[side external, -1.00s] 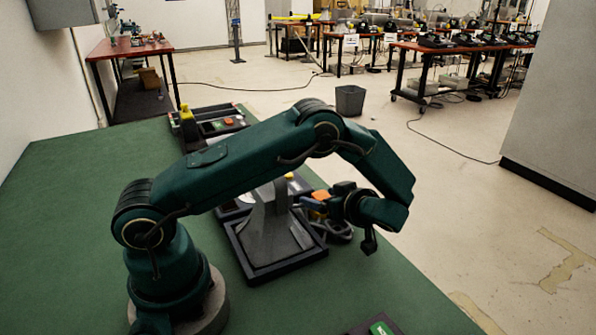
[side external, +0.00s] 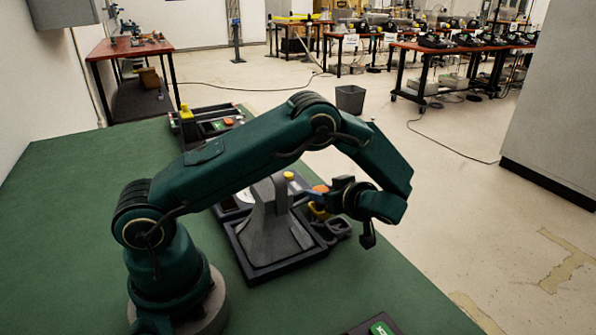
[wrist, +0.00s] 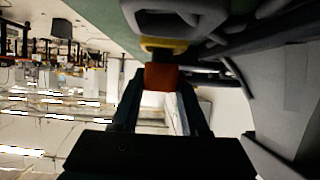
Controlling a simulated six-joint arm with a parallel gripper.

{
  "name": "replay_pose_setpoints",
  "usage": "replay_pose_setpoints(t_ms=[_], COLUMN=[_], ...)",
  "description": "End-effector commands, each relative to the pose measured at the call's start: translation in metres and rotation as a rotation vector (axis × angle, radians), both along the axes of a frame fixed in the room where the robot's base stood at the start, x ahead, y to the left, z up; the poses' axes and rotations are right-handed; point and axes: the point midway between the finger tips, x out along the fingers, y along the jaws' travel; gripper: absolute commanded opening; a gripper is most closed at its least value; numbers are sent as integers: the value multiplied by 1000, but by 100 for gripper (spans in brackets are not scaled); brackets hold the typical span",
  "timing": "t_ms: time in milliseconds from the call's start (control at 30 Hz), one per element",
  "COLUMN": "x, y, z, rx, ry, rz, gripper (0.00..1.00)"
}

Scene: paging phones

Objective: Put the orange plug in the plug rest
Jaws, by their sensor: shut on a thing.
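The orange plug (side external: 321,188) is between the fingers of my gripper (side external: 314,193), beside the right side of a grey stand. In the wrist view my gripper (wrist: 161,88) is shut on the orange plug (wrist: 161,77). A dark part of the plug points toward a yellow piece (wrist: 163,44), with a grey rounded loop (wrist: 178,18) beyond it. The yellow piece also shows just below the plug in the side view (side external: 318,211), near a grey ring-shaped part (side external: 340,228). I cannot tell which part is the plug rest, or whether plug and yellow piece touch.
The grey stand (side external: 271,222) with a yellow top (side external: 289,176) rises from a dark tray (side external: 281,268) close to my gripper. Another dark unit (side external: 207,122) with a yellow part lies farther back. The green table (side external: 75,235) is clear at left; a dark item (side external: 376,327) lies at front.

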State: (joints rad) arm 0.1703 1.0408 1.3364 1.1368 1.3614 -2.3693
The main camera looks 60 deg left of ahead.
Motion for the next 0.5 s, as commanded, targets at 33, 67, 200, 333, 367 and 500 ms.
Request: replay_pose_setpoints(t_ms=[33, 67, 200, 333, 367, 500], x=[0, 0, 0, 0, 0, 2], y=[0, 0, 0, 0, 0, -8], z=[9, 14, 40, 63, 67, 83], rx=[-1, -1, -1, 0, -1, 0], ry=[-5, -5, -6, -5, -6, -6], rz=[1, 0, 1, 0, 1, -3], gripper=[0, 0, 0, 0, 0, 0])
